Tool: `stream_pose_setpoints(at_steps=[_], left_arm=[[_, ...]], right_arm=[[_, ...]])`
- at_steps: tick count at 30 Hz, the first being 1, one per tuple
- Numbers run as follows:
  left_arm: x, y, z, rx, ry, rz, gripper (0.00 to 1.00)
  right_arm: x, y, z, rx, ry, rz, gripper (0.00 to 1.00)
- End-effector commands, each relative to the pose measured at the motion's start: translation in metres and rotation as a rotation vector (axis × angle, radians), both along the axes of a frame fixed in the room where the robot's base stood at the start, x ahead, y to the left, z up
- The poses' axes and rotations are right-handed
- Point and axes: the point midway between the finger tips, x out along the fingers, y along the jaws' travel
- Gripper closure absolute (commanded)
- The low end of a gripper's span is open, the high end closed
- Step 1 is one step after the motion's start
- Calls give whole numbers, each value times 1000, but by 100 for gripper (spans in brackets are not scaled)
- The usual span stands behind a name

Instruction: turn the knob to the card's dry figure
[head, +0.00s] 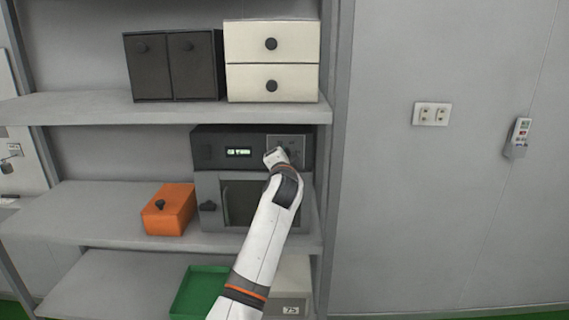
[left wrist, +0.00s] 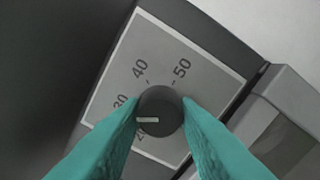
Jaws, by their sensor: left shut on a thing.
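The grey oven-like appliance (head: 208,180) stands on the middle shelf, with a small lit display (head: 239,152) and a dial plate (head: 300,141) at its upper right. My left gripper (head: 277,155) is at the dial and mostly hides the knob in the head view. In the left wrist view its teal fingers (left wrist: 160,125) are shut on the dark round knob (left wrist: 162,104). The knob's white mark lies at its lower left, on the side of the 20 and 30. The 40 and 50 show above the knob. No card with a dry figure can be made out.
An orange box (head: 170,209) sits left of the appliance. Dark and cream drawer units (head: 272,60) stand on the upper shelf (head: 160,108).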

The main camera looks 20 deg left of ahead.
Motion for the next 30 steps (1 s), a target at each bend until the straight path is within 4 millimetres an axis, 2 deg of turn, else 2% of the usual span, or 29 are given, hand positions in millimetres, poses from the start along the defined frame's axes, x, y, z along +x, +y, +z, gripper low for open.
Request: stream_pose_setpoints(at_steps=[15, 30], left_arm=[[0, -2, -5, -476, -133, -1, 94], [1, -3, -5, -864, -243, 0, 94]], right_arm=[[0, 0, -27, 0, 0, 1, 100], [0, 1, -38, 1, 0, 1, 100]])
